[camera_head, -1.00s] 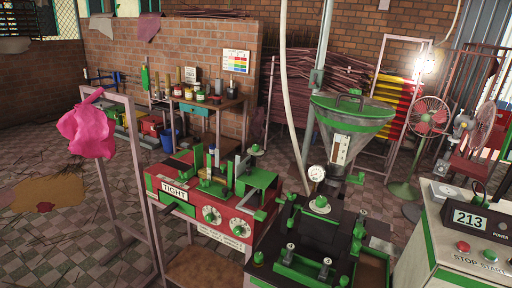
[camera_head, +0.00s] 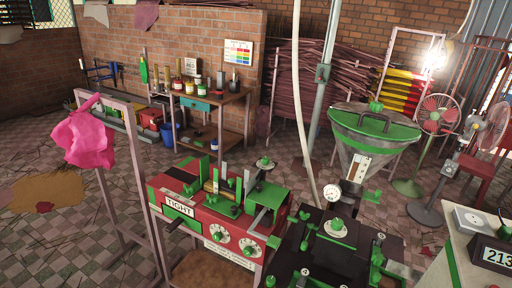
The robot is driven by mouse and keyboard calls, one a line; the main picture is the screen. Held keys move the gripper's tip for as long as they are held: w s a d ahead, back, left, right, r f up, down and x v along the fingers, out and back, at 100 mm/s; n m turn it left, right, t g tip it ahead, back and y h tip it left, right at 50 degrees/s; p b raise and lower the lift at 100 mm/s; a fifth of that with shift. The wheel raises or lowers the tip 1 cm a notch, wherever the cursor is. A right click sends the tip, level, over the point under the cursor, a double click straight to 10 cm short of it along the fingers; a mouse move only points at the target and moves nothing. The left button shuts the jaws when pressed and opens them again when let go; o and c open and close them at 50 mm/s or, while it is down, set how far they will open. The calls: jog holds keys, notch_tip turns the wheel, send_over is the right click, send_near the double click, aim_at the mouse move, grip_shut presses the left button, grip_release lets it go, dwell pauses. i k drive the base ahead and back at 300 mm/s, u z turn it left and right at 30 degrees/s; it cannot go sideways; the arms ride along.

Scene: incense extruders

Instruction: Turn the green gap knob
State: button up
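A red and green machine (camera_head: 208,232) with a "TIGHT" sign (camera_head: 180,208) stands at the lower middle of the head view. Another green knob on a pale disc (camera_head: 337,225) sits on the black machine (camera_head: 315,258) to the right. I cannot tell which of these is the gap knob. My gripper is not in view.
A pink cloth (camera_head: 84,135) hangs on a metal frame (camera_head: 152,200) at the left. A green-lidded hopper (camera_head: 375,130) and a pole (camera_head: 323,75) rise behind the machines. Fans (camera_head: 437,115) stand at the right. A control box showing "213" (camera_head: 497,256) is at the lower right. Tiled floor lies open at the left.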

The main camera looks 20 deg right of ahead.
aim_at(266, 161)
jog(key=z, duration=0.1)
jog(key=i, duration=1.8)
jog(key=z, duration=0.3)
